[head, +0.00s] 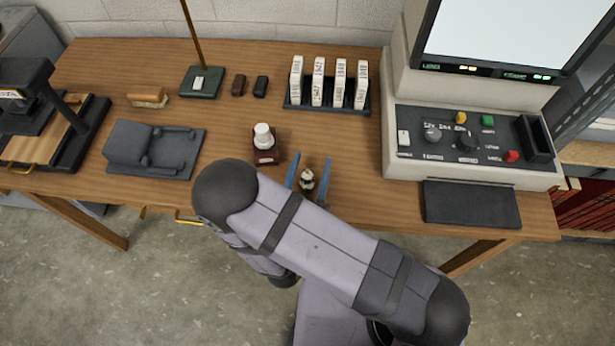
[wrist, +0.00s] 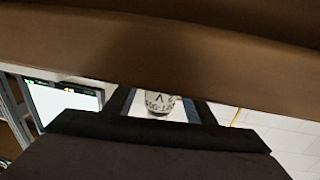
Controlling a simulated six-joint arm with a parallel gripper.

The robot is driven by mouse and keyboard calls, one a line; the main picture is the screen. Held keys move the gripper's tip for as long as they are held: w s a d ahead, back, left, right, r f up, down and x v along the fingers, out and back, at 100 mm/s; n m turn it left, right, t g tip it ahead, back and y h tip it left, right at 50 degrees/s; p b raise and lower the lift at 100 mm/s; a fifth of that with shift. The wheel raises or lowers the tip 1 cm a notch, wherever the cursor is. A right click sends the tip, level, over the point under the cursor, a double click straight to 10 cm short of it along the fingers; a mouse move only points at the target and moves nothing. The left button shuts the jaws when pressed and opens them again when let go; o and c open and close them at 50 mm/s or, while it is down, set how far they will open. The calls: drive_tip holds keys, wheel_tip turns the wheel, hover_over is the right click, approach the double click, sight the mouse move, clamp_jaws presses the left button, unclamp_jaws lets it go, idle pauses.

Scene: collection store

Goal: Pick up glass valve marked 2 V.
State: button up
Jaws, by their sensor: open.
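A small valve (head: 307,181) with a pale top and darker lower part is near the front edge of the wooden table. My gripper (head: 308,174) is open, with one blue finger on each side of the valve. In the wrist view a pale, rounded valve (wrist: 160,102) shows between the fingers. It bears dark, upside-down lettering with a V shape; I cannot read the rest surely. My arm hides part of the valve's surroundings in the head view, and I cannot tell whether a finger touches it.
A white-topped piece on a dark red base (head: 264,143) stands left of my gripper. A rack of white labelled boxes (head: 327,103) is behind, a grey cradle (head: 155,150) at left. A console with screen (head: 470,140) stands at right. The table (head: 355,185) has bare wood right of my gripper.

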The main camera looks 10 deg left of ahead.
drive_tip(key=shift+w, duration=0.2)
drive_tip(key=shift+c, duration=0.4)
drive_tip(key=c, duration=1)
drive_tip(key=shift+r, duration=0.15)
drive_tip(key=shift+c, duration=0.2)
wheel_tip(320, 180, up, 10)
drive_tip(key=p, duration=0.8)
